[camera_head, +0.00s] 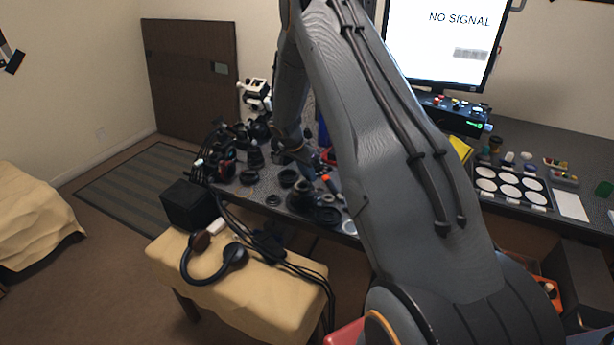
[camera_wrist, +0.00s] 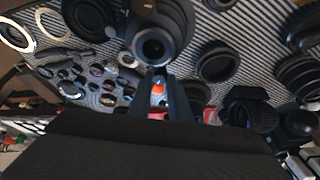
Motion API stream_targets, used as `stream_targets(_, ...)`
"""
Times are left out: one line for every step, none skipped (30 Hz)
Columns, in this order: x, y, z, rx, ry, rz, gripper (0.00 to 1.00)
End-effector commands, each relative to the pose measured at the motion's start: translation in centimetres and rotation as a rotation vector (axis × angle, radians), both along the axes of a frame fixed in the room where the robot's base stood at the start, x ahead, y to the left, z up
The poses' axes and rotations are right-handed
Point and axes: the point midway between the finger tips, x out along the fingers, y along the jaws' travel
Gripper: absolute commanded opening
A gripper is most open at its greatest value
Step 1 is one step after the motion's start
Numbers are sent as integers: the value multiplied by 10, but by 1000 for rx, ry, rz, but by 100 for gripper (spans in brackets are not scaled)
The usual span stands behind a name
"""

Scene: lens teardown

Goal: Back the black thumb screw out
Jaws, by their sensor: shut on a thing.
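In the wrist view my gripper (camera_wrist: 160,76) points at the lower edge of a dark lens barrel (camera_wrist: 155,46), which shows a round glass opening. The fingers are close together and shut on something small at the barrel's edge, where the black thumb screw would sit. The screw is mostly hidden between the fingertips, and I cannot make out its thread or how far it sticks out. A small orange spot shows between the fingers. In the head view my gripper (camera_head: 324,176) is low over the dark lens parts on the bench (camera_head: 258,190).
Several black rings and lens barrels lie around, including a ring (camera_wrist: 217,62) right of the barrel. Small parts crowd the left of the wrist view. A tray of white discs (camera_head: 510,187) stands at the right. Headphones (camera_head: 214,262) lie on a cloth-covered stool.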

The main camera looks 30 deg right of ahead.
Motion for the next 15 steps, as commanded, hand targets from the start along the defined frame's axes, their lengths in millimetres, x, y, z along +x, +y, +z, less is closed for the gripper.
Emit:
stream_targets(0,-1,-2,0,-1,40,0)
stream_targets(0,-1,-2,-1,-1,69,0)
stream_targets(-1,-1,-2,0,0,107,0)
stream_targets(-1,-1,-2,-1,-1,136,0)
stream_targets(-1,-1,-2,0,0,165,0)
stream_targets(-1,-1,-2,0,-1,203,0)
stream_targets(-2,-2,-2,-1,-1,231,0)
stream_targets(-2,-2,-2,0,-1,259,0)
stream_targets(-3,-2,-2,0,0,298,0)
stream_targets(-3,-2,-2,0,0,326,0)
stream_targets(-3,-3,-1,0,-1,354,0)
stream_targets(-3,-3,-1,0,-1,392,0)
stream_targets(-4,-3,0,0,0,420,0)
stream_targets(-4,-3,0,0,-1,450,0)
stream_targets(-5,-3,1,0,1,485,0)
